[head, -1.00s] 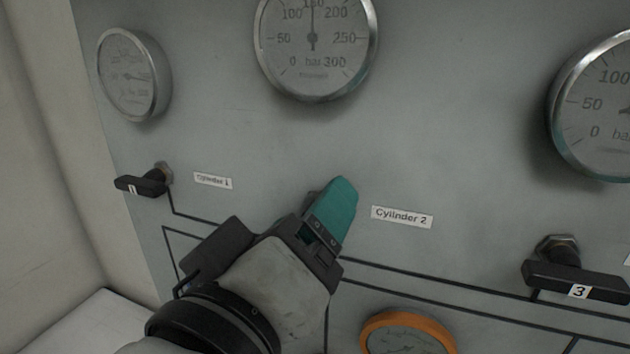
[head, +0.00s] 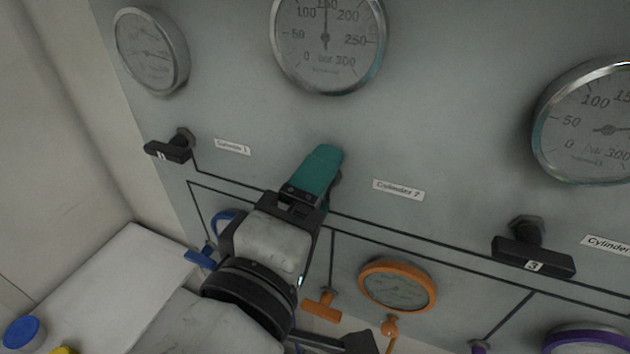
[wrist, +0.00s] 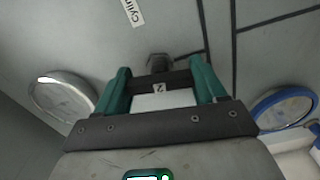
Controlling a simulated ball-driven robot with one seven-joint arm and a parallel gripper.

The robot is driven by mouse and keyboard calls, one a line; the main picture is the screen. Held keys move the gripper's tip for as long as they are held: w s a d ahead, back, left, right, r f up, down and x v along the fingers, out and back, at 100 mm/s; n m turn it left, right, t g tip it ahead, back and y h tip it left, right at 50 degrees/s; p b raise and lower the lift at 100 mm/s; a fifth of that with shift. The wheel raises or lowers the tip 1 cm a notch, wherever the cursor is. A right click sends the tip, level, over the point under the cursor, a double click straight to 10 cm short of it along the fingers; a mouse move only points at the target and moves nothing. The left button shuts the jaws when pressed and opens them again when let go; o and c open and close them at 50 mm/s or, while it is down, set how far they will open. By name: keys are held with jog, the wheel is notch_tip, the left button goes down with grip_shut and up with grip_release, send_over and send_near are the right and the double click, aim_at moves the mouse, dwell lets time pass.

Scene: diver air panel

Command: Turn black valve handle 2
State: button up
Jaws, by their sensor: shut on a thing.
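The black valve handle 2 (wrist: 180,79) sits between the two teal fingers of my gripper (wrist: 163,86) in the wrist view. A white "2" label shows on it, and its hex nut on the panel shows just beyond. My gripper is shut on this handle. In the head view my gripper (head: 320,168) reaches up to the panel left of the Cylinder 2 label (head: 399,190). There the fingers hide nearly all of the handle.
Black handle 1 (head: 168,150) is to the left and black handle 3 (head: 533,257) to the right. Pressure gauges (head: 328,42) are above. An orange gauge (head: 398,286), an orange handle (head: 322,306) and a blue handle (head: 200,258) are below. A white surface (head: 115,285) lies lower left.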

jog(key=shift+a, duration=0.1)
dwell(0.3)
jog(key=o, duration=1)
jog(key=shift+o, duration=0.2)
jog(key=b+v, duration=0.3)
jog(key=v, duration=0.7)
jog(key=shift+s, duration=0.4)
jog(key=shift+a, duration=0.15)
